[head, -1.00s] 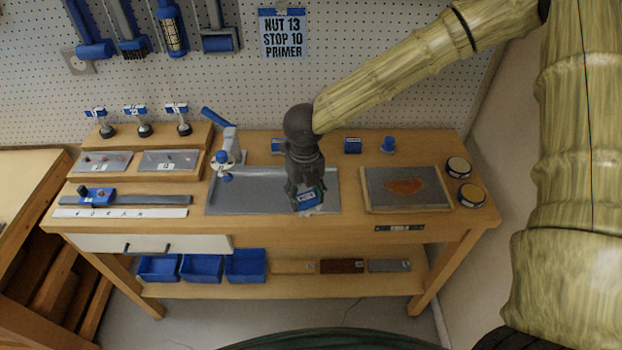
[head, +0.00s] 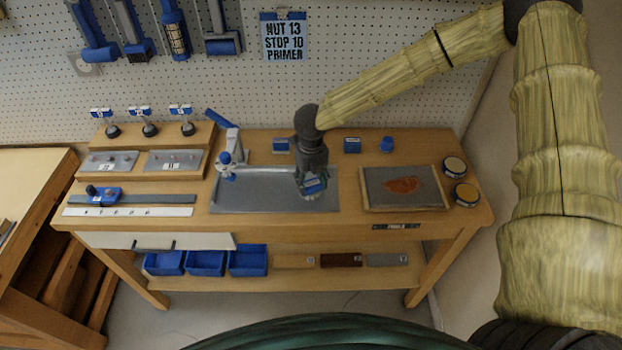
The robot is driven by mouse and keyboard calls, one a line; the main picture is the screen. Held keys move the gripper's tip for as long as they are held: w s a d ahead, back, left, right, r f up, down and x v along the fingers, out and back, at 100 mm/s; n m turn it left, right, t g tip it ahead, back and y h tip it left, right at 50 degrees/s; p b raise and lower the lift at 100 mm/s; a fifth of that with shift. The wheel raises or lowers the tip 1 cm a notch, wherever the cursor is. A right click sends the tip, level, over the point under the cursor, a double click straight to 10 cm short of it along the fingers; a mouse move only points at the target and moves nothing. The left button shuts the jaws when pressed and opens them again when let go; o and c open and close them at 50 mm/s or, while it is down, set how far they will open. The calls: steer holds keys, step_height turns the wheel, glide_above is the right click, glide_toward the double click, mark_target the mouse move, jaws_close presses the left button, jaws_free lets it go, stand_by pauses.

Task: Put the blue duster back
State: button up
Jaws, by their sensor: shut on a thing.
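My gripper (head: 312,178) is in the head view, pointing down over the right part of the grey metal sheet (head: 255,193) on the bench. It is shut on a small blue thing (head: 315,186) with a pale label and a pale lower edge, which appears to be the blue duster. The fingers hide part of it. I cannot tell whether its underside touches the sheet. Smaller blue pieces stand behind, at the bench's back edge: one labelled block (head: 281,145), another labelled block (head: 352,145) and a rounded piece (head: 386,144).
A blue-and-grey upright tool (head: 229,150) stands left of my gripper. A framed board with a rusty patch (head: 403,188) and two round tins (head: 466,194) are at right. Blue bins (head: 205,262) sit on the lower shelf. Blue tools hang on the pegboard (head: 375,60).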

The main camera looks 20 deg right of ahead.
mark_target(312, 182)
steer(key=shift+f, duration=0.15)
steer(key=shift+c, duration=0.3)
steer(key=o, duration=1.1)
steer(key=shift+c, duration=0.2)
step_height(312, 182, up, 12)
steer(key=b, duration=0.3)
